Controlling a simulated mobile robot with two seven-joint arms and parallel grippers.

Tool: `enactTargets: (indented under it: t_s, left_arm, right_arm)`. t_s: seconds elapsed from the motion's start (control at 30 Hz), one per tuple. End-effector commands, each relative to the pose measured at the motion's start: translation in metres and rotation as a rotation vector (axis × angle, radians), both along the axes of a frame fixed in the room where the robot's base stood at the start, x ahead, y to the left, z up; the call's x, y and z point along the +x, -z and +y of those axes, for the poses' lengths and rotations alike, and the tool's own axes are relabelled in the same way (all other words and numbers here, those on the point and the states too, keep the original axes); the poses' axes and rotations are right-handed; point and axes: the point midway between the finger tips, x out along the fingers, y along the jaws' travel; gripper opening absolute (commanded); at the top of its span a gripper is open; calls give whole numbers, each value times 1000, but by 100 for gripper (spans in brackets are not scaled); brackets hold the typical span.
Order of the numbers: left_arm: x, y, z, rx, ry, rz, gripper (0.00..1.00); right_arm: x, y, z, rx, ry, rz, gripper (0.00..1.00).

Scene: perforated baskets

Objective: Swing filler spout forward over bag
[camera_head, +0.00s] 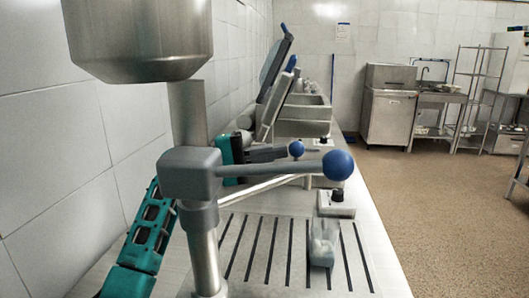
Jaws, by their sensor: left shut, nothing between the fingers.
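The filler stands at the left, with a steel hopper (140,38) on top, a grey hub (188,174) below and a steel tube (205,258) running down from the hub. A grey lever (270,169) reaches right from the hub to a blue ball knob (338,164). I cannot tell for sure which part is the spout. My right gripper is not in view.
A white control box (336,204) with a black knob is behind the bag. Tilted-lid machines (276,85) stand farther back on the counter. The tiled wall is close on the left; the floor (440,200) at right is open.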

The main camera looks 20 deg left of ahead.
Motion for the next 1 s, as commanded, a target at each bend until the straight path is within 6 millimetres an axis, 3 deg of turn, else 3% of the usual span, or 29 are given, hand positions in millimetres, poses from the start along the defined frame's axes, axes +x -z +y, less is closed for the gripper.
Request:
enactTargets:
  t_s: [0.4,1.0]
  left_arm:
    - [-19,0,-42,-1,254,0,0]
    - [-27,0,-54,1,326,-2,0]
  right_arm:
    - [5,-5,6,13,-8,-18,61]
    - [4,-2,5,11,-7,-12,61]
